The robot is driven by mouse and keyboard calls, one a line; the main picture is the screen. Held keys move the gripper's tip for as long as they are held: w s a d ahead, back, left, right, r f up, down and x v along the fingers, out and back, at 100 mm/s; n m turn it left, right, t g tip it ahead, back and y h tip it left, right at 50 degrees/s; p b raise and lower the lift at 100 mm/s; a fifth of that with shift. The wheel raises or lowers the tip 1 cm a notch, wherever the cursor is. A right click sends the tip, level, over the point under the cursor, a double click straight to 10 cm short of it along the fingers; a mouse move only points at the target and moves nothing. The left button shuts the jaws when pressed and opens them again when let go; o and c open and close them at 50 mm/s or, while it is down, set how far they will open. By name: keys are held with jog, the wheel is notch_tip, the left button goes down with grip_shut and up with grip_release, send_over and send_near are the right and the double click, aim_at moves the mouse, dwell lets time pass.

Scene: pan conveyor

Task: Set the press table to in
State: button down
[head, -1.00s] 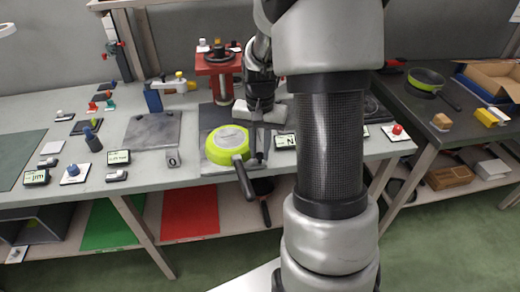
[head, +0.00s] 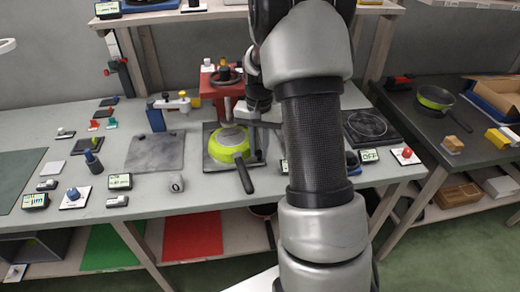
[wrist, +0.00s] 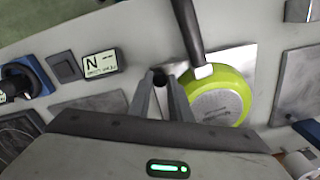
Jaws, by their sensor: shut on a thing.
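The press table (head: 211,164) is a dark flat plate in front of and partly under the red press (head: 222,88). A lime-green pan (head: 230,136) lies on it, its grey bottom up, and its dark handle points to the bench front. The pan also shows in the wrist view (wrist: 218,100). My gripper (wrist: 160,76) is shut on a small handle at the press table's side, beside the pan. The fingers and the arm hide most of that handle. In the head view my gripper (head: 262,153) stands just right of the pan.
A display reading N (wrist: 100,65) is close by my gripper. A hot plate (head: 368,125) and a red button (head: 407,153) are to the right.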

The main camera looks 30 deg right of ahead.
jog(key=shift+s, duration=0.1)
jog(key=c, duration=1.9)
grip_release()
jog(key=shift+r, duration=0.1)
notch_tip(320, 180, up, 17)
jog(key=p, duration=0.2)
jog(key=shift+r+p, duration=0.15)
jog(key=shift+p, duration=0.25)
